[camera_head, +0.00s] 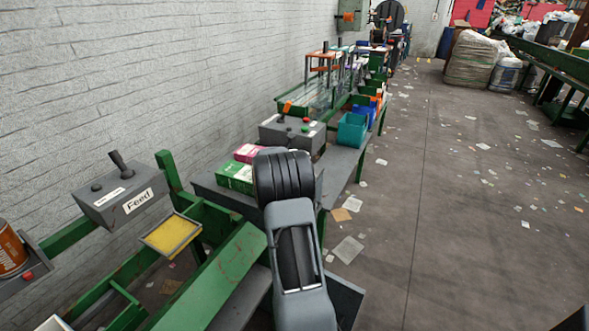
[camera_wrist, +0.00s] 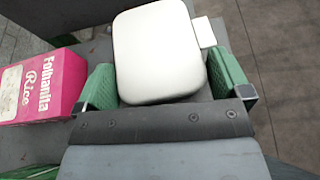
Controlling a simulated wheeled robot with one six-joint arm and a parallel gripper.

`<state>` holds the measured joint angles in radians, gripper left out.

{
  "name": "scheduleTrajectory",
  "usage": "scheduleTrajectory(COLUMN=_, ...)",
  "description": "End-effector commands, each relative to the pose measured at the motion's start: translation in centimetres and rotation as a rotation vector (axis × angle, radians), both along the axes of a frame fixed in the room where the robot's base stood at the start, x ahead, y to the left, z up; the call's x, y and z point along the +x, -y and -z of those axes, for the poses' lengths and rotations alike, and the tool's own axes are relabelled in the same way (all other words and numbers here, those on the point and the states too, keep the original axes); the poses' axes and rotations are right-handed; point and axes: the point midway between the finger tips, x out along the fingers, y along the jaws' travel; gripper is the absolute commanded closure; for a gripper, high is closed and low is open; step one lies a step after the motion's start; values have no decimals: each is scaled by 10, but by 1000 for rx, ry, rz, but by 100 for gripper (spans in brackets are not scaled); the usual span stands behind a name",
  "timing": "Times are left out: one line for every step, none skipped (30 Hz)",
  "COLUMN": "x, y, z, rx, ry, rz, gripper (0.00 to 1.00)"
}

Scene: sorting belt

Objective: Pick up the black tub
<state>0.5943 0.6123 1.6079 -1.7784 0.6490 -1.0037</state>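I cannot make out a black tub in either view. In the wrist view, a pale, rounded-corner, lid-like thing (camera_wrist: 158,55) with a small tab on its right side lies between the fingers of my gripper (camera_wrist: 165,88). No black side of it shows. The green-padded fingers stand wide apart, one at each side of it, with a narrow gap at the lower left. The right finger is very close to it; I cannot tell whether they touch. In the head view my dark grey arm hides the gripper and the tabletop beneath it.
A pink rice box (camera_wrist: 38,88) lies left of the fingers; it also shows in the head view (camera_head: 247,153) near a green box (camera_head: 235,177). A grey control box (camera_head: 291,134) and a teal bin (camera_head: 352,129) stand farther back. The floor to the right is open, with scattered litter.

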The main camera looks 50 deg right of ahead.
Motion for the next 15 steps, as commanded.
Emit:
scheduleTrajectory(x=0, y=0, z=0, rx=0, ry=0, rz=0, gripper=10)
scheduleTrajectory(x=0, y=0, z=0, rx=0, ry=0, rz=0, gripper=12)
scheduleTrajectory(x=0, y=0, z=0, rx=0, ry=0, rz=0, gripper=16)
scheduleTrajectory(x=0, y=0, z=0, rx=0, ry=0, rz=0, gripper=19)
scheduleTrajectory(x=0, y=0, z=0, rx=0, ry=0, rz=0, gripper=22)
scheduleTrajectory(x=0, y=0, z=0, rx=0, ry=0, rz=0, gripper=26)
scheduleTrajectory(x=0, y=0, z=0, rx=0, ry=0, rz=0, gripper=29)
scheduleTrajectory(x=0, y=0, z=0, rx=0, ry=0, rz=0, gripper=30)
scheduleTrajectory(x=0, y=0, z=0, rx=0, ry=0, rz=0, gripper=31)
scheduleTrajectory(x=0, y=0, z=0, rx=0, ry=0, rz=0, gripper=31)
scheduleTrajectory(x=0, y=0, z=0, rx=0, ry=0, rz=0, gripper=31)
scheduleTrajectory(x=0, y=0, z=0, rx=0, ry=0, rz=0, gripper=31)
scheduleTrajectory(x=0, y=0, z=0, rx=0, ry=0, rz=0, gripper=31)
scheduleTrajectory(x=0, y=0, z=0, rx=0, ry=0, rz=0, gripper=31)
scheduleTrajectory(x=0, y=0, z=-1, rx=0, ry=0, rz=0, gripper=31)
